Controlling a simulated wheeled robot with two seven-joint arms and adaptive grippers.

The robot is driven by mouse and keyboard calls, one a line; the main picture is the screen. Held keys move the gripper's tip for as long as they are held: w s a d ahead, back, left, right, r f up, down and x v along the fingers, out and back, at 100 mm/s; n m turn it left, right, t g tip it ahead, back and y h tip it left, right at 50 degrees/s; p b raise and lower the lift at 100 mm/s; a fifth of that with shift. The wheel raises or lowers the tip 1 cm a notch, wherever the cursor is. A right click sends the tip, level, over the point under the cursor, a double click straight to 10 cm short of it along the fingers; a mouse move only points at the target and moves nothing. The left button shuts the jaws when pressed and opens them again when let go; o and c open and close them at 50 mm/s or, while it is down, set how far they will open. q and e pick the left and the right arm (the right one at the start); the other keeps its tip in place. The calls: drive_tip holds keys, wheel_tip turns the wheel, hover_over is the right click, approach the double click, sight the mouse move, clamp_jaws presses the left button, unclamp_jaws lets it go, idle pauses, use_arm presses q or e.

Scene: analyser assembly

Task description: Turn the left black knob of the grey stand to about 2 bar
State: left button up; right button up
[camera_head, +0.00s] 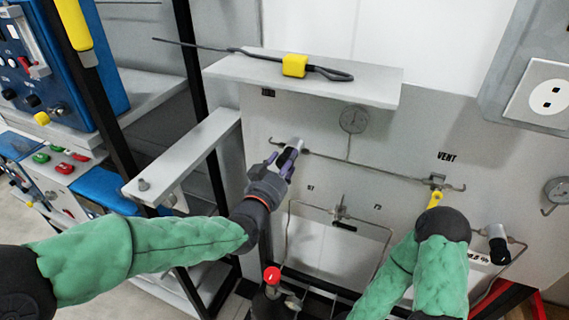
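The grey stand (400,140) has an upright panel with thin pipes and a small round gauge (353,119). My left gripper (285,157), with purple fingers, is at the left end of the upper pipe. A dark part shows between its fingers. The fingers hide most of that spot, so I cannot tell whether this is the left black knob or whether they touch it. Another black knob (498,249) is on the panel at the lower right. My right arm comes up from below, and its dark wrist hides the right gripper's fingers.
A yellow valve handle (435,199) is just above my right wrist. A shelf (380,87) juts out above the gauge, with a yellow block (294,65) and a dark cable on it. A grey beam (185,155) and blue equipment (70,75) are at the left.

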idle(0.3)
use_arm(q)
drive_tip(key=v, duration=1.2)
idle(0.4)
drive_tip(key=a+f+n+g+y, duration=0.2)
drive_tip(key=a+f+g, duration=0.15)
drive_tip(key=f, duration=1.15)
drive_tip(key=a+f+n+g+y, duration=0.15)
drive_tip(key=f+g, duration=0.35)
drive_tip(key=f, duration=1.1)
drive_tip(key=s+a+f+n+g, duration=0.2)
drive_tip(key=s+f+n+g, duration=0.5)
drive_tip(key=s+f, duration=1.3)
wheel_tip(320, 180, down, 14)
drive_tip(key=w+d+m+b, duration=0.2)
drive_tip(key=w+b, duration=0.1)
drive_tip(key=b, duration=1)
drive_tip(key=shift+f+g+b, duration=0.25)
drive_tip(key=shift+g+b, duration=0.05)
drive_tip(key=shift+g, duration=0.05)
